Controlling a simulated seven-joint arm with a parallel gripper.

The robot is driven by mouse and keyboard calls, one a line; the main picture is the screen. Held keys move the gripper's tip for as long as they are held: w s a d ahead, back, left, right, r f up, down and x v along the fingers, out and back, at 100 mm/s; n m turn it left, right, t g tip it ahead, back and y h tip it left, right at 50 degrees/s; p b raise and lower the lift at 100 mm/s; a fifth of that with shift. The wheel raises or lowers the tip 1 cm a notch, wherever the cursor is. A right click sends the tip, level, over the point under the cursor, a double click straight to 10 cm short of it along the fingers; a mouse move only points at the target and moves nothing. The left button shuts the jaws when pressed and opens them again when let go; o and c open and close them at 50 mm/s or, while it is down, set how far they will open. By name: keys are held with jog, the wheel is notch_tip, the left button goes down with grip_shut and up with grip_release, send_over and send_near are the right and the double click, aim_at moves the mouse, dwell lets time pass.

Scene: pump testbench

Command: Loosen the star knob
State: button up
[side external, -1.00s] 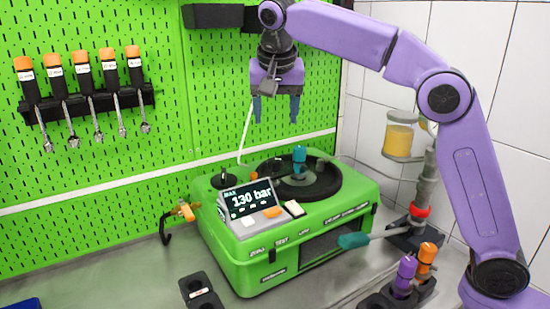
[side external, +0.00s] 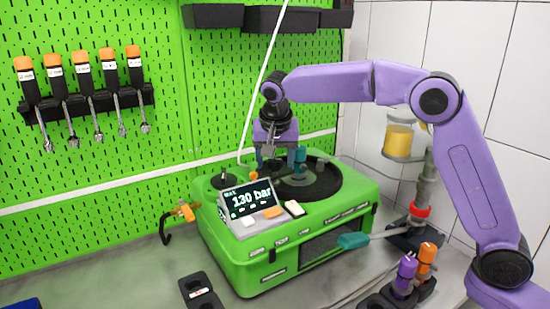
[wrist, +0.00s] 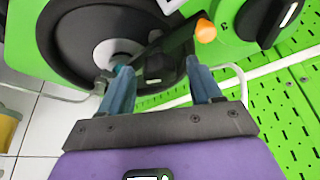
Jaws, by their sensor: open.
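What looks like the star knob (wrist: 154,68) is a small black knob on a dark arm at the edge of the round black plate. In the wrist view it lies between my fingertips. My gripper (side external: 277,165) is open, its blue fingers pointing down over the top of the green testbench (side external: 250,262); it also shows in the wrist view (wrist: 158,70). I cannot tell whether either finger touches the knob. In the side view the knob is hidden or too small to make out. A teal cylinder (side external: 300,161) stands close beside the right finger.
A small orange tip (wrist: 205,31) sits near the right finger; it shows left of my gripper in the side view (side external: 253,175). The green pegboard (side external: 90,175) stands behind. A white hose (side external: 262,75) passes close to my wrist.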

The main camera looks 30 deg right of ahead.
jog(key=shift+c, duration=0.3)
jog(key=c, duration=1)
jog(key=shift+n, duration=0.4)
jog(key=n+y, duration=0.1)
jog(key=n, duration=0.1)
jog(key=n+y, duration=0.1)
jog(key=n, duration=0.1)
jog(key=shift+d+n+t, duration=0.2)
jog(key=shift+n+t, duration=0.1)
jog(key=shift+t, duration=0.1)
jog(key=n+y, duration=0.1)
jog(key=n, duration=0.2)
jog(key=n+y, duration=0.1)
jog(key=n, duration=0.2)
jog(key=shift+d+g, duration=0.15)
jog(key=shift+g, duration=0.15)
jog(key=n+y, duration=0.1)
jog(key=n, duration=0.2)
jog(key=n+g+y, duration=0.1)
jog(key=n, duration=0.2)
jog(key=shift+w+d+n+g, duration=0.1)
jog(key=shift+w+n+g, duration=0.1)
jog(key=shift+n+g, duration=0.1)
jog(key=n+g, duration=0.1)
jog(key=n, duration=0.2)
jog(key=n+g, duration=0.1)
jog(key=n, duration=0.1)
jog(key=shift+w+n+y, duration=0.1)
jog(key=shift+n+y, duration=0.3)
